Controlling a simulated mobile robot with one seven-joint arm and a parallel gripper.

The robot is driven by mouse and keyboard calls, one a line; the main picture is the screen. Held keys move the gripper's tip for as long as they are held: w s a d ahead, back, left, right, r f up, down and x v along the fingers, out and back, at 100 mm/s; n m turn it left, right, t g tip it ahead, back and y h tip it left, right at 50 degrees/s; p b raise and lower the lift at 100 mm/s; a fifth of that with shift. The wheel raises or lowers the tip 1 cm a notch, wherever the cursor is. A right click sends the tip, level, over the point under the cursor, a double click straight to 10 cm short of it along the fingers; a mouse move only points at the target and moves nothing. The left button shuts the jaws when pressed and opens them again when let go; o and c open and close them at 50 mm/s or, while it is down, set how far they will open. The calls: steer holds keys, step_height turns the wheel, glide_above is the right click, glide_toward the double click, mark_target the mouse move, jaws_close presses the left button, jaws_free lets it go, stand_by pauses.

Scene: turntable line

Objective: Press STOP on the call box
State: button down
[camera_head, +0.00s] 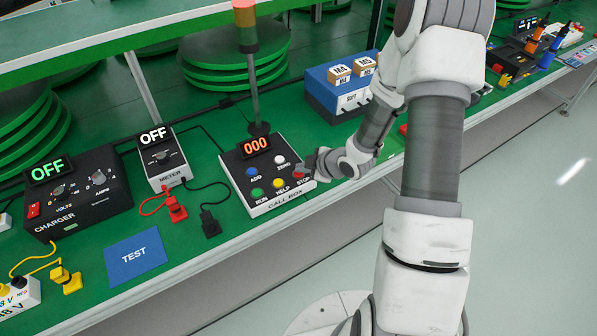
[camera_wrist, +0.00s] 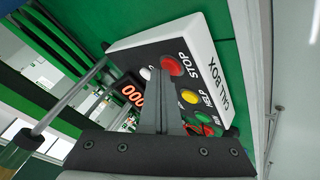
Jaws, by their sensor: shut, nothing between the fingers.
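The call box (camera_head: 262,208) is a black-topped white box on the green bench, with a lit display (camera_head: 255,145) reading 000. It has labelled ADD, ZERO, RUN, HELP and STOP buttons. The red STOP button (camera_wrist: 172,65) shows clearly in the wrist view; in the head view my gripper partly covers it. My gripper (camera_head: 303,166) is over the box's right side, shut and empty. In the wrist view its fingertips (camera_wrist: 163,82) overlap the lower edge of the STOP button. I cannot tell whether they touch it. The yellow HELP button (camera_wrist: 190,96) is beside the fingers.
A pole with a signal light (camera_head: 246,25) rises behind the box. The meter (camera_head: 160,160) and charger (camera_head: 80,195) stand left, both reading OFF. A black plug (camera_head: 210,222) and blue TEST mat (camera_head: 135,258) lie nearby. A blue case (camera_head: 325,95) stands behind my arm.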

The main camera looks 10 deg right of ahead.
mark_target(302, 175)
steer(key=shift+r+p, duration=0.3)
steer(key=shift+r, duration=0.35)
steer(key=shift+r, duration=0.1)
step_height(302, 175, up, 5)
steer(key=p, duration=0.4)
stand_by(0.6)
